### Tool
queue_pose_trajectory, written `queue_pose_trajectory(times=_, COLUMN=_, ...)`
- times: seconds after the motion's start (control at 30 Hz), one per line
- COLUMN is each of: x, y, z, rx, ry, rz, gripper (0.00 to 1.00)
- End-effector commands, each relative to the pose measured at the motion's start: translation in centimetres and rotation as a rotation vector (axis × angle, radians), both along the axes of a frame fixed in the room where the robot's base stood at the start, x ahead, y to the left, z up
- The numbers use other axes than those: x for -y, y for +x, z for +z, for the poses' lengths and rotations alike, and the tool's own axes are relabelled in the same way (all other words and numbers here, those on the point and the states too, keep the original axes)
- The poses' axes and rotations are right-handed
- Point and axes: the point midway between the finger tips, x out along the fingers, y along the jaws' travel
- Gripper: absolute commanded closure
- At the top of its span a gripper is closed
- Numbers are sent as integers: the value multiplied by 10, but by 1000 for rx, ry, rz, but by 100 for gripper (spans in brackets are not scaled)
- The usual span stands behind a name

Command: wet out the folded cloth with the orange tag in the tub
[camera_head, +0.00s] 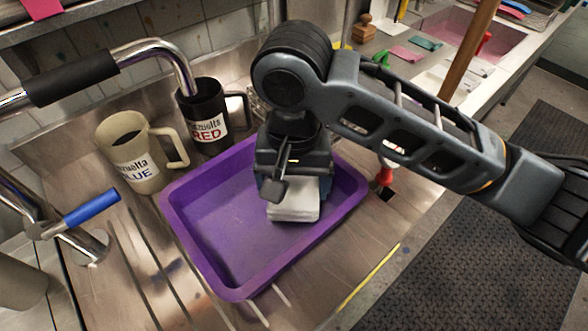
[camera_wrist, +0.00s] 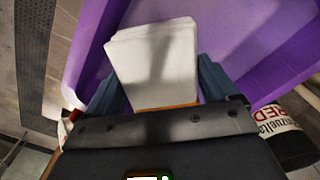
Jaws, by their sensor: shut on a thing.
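A white folded cloth (camera_head: 294,205) hangs below my gripper (camera_head: 292,182), over the right part of the purple tub (camera_head: 222,289). In the wrist view, the cloth (camera_wrist: 155,60) shows as a stack of white layers between the two fingers of my gripper (camera_wrist: 160,88), which is shut on it. A strip of orange (camera_wrist: 168,106) shows at the cloth's held end; the rest of the tag is hidden. The purple tub (camera_wrist: 262,40) lies beyond the cloth. I cannot tell whether the cloth touches the tub's floor, or whether the tub holds liquid.
A beige mug marked BLUE (camera_head: 137,165) and a black mug marked RED (camera_head: 203,115) stand behind the tub. A tap with a blue lever (camera_head: 92,208) is at the left. A small red-topped object (camera_head: 385,176) stands right of the tub. A pink basin (camera_head: 470,32) is farther back.

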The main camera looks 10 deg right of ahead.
Motion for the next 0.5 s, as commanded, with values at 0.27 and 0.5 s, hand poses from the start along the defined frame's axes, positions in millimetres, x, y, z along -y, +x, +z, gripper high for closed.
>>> queue_pose_trajectory(times=0.27, x=0, y=0, z=-29, rx=0, ry=-1, rz=0, gripper=44)
queue_pose_trajectory(times=0.5, x=0, y=1, z=-47, rx=2, ry=1, rz=0, gripper=44)
